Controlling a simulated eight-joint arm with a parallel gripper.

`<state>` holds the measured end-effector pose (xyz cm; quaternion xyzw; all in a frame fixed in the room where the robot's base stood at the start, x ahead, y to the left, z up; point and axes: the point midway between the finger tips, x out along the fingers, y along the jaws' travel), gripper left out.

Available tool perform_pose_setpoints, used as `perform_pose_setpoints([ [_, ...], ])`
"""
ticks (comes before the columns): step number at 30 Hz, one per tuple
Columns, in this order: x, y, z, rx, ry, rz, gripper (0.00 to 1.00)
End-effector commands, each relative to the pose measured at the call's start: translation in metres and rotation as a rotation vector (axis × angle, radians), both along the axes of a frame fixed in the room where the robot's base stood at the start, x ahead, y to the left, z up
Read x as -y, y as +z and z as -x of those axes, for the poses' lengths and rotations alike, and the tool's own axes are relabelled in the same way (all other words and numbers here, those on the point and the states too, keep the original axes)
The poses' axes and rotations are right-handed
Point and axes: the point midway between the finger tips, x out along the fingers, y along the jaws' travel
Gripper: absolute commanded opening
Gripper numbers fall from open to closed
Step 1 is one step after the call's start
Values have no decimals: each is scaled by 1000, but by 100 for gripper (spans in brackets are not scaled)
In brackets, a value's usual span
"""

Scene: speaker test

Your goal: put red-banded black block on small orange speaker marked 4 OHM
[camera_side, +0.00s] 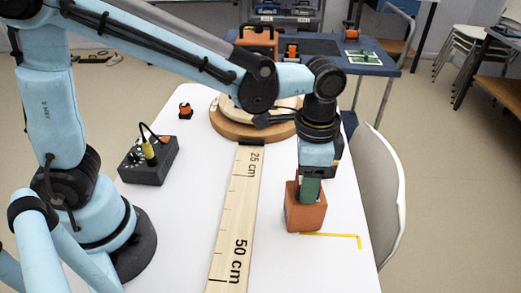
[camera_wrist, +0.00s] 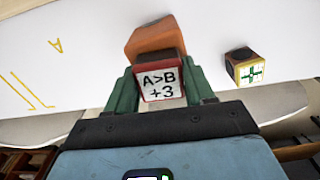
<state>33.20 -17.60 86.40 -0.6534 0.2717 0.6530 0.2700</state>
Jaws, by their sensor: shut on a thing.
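My gripper (camera_wrist: 160,88) has green fingers and points down, shut on a red-edged block (camera_wrist: 162,84) whose white face reads "A>B +3". In the side view my gripper (camera_side: 311,190) is at an orange box-shaped thing (camera_side: 305,218), which stands upright on the white table. In the wrist view the orange box (camera_wrist: 155,40) lies just beyond the held block. I cannot tell whether the two touch. No 4 OHM marking is readable on the orange box.
A yellow angled line (camera_side: 335,235) marks the table. A wooden ruler (camera_side: 238,215), a black box with cables (camera_side: 148,162) and a round wooden base (camera_side: 232,130) stand left. A white chair (camera_side: 385,190) adjoins the right edge.

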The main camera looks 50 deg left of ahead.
Motion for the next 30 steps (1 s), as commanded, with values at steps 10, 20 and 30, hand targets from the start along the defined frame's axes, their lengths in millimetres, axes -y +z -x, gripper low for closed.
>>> perform_pose_setpoints([
  [10,0,-3,0,0,0,0,78],
  [20,0,0,0,0,0,0,78],
  [30,0,43,0,0,0,0,78],
])
